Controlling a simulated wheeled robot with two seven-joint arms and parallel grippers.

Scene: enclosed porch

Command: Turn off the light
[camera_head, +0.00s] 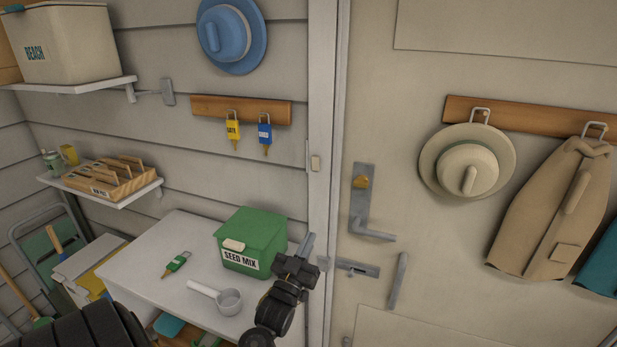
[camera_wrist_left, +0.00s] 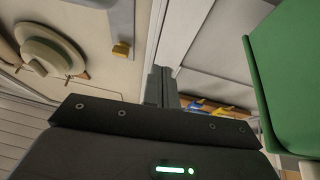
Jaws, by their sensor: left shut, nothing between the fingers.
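A small beige switch (camera_head: 315,163) sits on the pale door frame between the plank wall and the door. No lamp shows in either view. My left gripper (camera_head: 308,242) is below the switch and apart from it, beside the right edge of the white table, with its fingers pointing up. The fingers are shut and empty; they also show in the left wrist view (camera_wrist_left: 160,88). I cannot make out the switch in the left wrist view. My right gripper is not in view.
A green seed mix box (camera_head: 251,240) stands close left of my left gripper, with a white scoop (camera_head: 228,300) in front on the table (camera_head: 150,262). The door has a lever handle (camera_head: 372,232) and bolt (camera_head: 357,268). Keys hang from a wooden rail (camera_head: 205,106).

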